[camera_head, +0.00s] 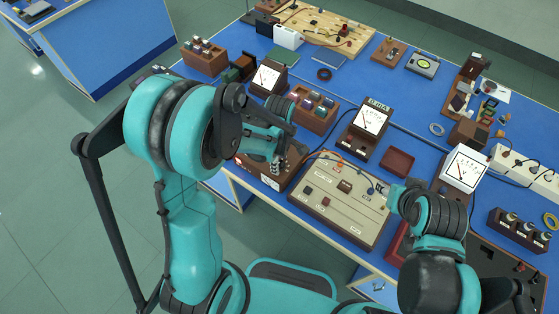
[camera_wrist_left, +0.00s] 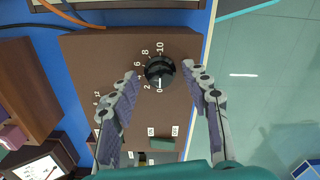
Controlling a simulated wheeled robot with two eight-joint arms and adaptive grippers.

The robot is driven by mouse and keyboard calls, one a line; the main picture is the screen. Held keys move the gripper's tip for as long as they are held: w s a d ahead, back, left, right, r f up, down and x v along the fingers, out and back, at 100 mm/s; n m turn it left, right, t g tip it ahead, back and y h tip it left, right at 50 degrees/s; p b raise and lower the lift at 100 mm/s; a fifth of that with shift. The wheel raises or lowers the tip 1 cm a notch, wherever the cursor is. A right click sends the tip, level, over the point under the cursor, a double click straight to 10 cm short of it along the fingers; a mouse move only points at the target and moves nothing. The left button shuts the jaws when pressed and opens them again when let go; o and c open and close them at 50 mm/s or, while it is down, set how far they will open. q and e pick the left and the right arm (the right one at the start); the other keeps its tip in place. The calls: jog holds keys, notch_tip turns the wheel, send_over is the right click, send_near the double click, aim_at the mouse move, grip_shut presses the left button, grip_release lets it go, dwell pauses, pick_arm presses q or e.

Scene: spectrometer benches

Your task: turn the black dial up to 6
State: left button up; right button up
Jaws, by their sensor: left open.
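The black dial (camera_wrist_left: 159,71) sits on the brown face of a box (camera_wrist_left: 95,62) in the left wrist view. White numbers from 0 to 10 curve around it, and its white mark points toward the 0. My left gripper (camera_wrist_left: 161,74) is open, its two fingertips on either side of the dial; I cannot tell whether they touch it. In the head view my left gripper (camera_head: 282,160) is over the brown box (camera_head: 268,186) and hides the dial. My right gripper (camera_head: 394,197) is at the right side of the beige panel, its jaws unclear.
A green switch (camera_wrist_left: 162,144) is on the same face as the dial. A beige panel (camera_head: 328,212) with knobs and leads stands right of the box. Meters (camera_head: 371,118), wooden racks and cables crowd the blue bench. Orange and black leads run near the box.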

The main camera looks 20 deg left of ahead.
pick_arm(q)
grip_shut()
jog(key=shift+m, duration=0.4)
jog(key=m+b, duration=0.1)
jog(key=m, duration=0.3)
jog(key=shift+m+b, duration=0.3)
jog(key=m+b, duration=0.1)
jog(key=m, duration=0.4)
jog(key=m+b, duration=0.1)
jog(key=m, duration=0.4)
jog(key=shift+m, duration=0.4)
jog(key=m, duration=0.5)
